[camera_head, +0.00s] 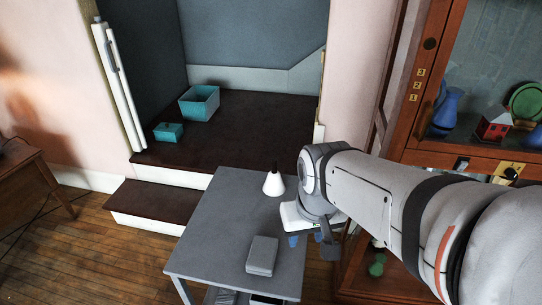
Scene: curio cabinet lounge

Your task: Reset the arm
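My arm reaches in from the right edge and bends down over the right side of a small grey table (215,225). A dark part at the end of the arm, which looks like my gripper (329,246), hangs by the table's right edge. Its fingers are not clear, so I cannot tell whether it is open or shut or holds anything. A white flat thing (291,217) shows partly behind the arm. A small blue thing (293,241) lies close to the arm's end.
A white cone-shaped thing with a dark top (274,183) and a grey box (262,256) stand on the table. A wooden glass cabinet (413,85) is close on the right. Teal boxes (200,103) sit on the dark raised platform (245,125). Wooden floor (110,250) is open at left.

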